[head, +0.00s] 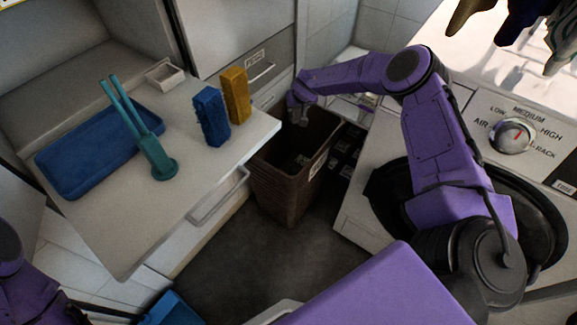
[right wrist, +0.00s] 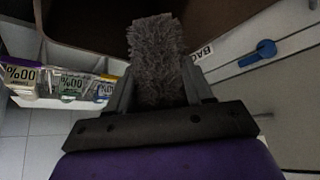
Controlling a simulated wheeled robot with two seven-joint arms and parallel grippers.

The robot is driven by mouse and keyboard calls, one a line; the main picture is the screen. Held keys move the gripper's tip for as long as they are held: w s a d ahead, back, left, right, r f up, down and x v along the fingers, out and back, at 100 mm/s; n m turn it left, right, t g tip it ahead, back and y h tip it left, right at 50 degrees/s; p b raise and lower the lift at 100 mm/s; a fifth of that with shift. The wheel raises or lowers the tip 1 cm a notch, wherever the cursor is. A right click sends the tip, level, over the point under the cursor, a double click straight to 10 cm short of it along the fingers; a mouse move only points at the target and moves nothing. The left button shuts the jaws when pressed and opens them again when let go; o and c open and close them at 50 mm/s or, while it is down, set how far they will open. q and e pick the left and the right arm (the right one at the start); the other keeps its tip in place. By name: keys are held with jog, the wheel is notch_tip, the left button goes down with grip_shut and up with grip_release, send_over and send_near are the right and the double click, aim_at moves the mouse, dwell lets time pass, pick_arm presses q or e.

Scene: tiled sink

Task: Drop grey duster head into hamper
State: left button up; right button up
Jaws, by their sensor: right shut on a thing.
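The grey duster head (right wrist: 157,60) is fuzzy and stands between the fingers of my right gripper (right wrist: 160,92) in the right wrist view. The fingers are shut on it. The brown hamper (head: 285,180) stands on the floor in the middle of the head view, open at the top. My right gripper (head: 298,116) points down at the hamper's far rim, over its mouth. The brown hamper interior (right wrist: 100,18) fills the top of the wrist view. The duster head is hard to make out in the head view. My left gripper is out of view; only part of that arm shows at lower left.
A white counter (head: 110,235) left of the hamper holds a blue tray (head: 75,165), a teal-handled tool (head: 152,155), a blue sponge (head: 211,115) and a yellow sponge (head: 236,95). Several labelled packages (right wrist: 70,85) stand beside the hamper. A machine with a dial (head: 514,134) is at right.

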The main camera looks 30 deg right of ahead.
aim_at(297, 114)
jog(key=f+b, duration=0.4)
jog(key=f, duration=0.1)
jog(key=shift+w+a+f, duration=0.15)
jog(key=shift+a+f, duration=0.1)
jog(key=shift+a, duration=0.05)
jog(key=shift+r, duration=0.15)
jog(key=o, duration=1.1)
jog(key=p+v, duration=0.1)
jog(key=v, duration=0.8)
jog(key=shift+r+p, duration=0.2)
jog(key=shift+p, duration=0.1)
jog(key=shift+s+a+r, duration=0.1)
jog(key=shift+s+r, duration=0.3)
jog(key=shift+s, duration=0.05)
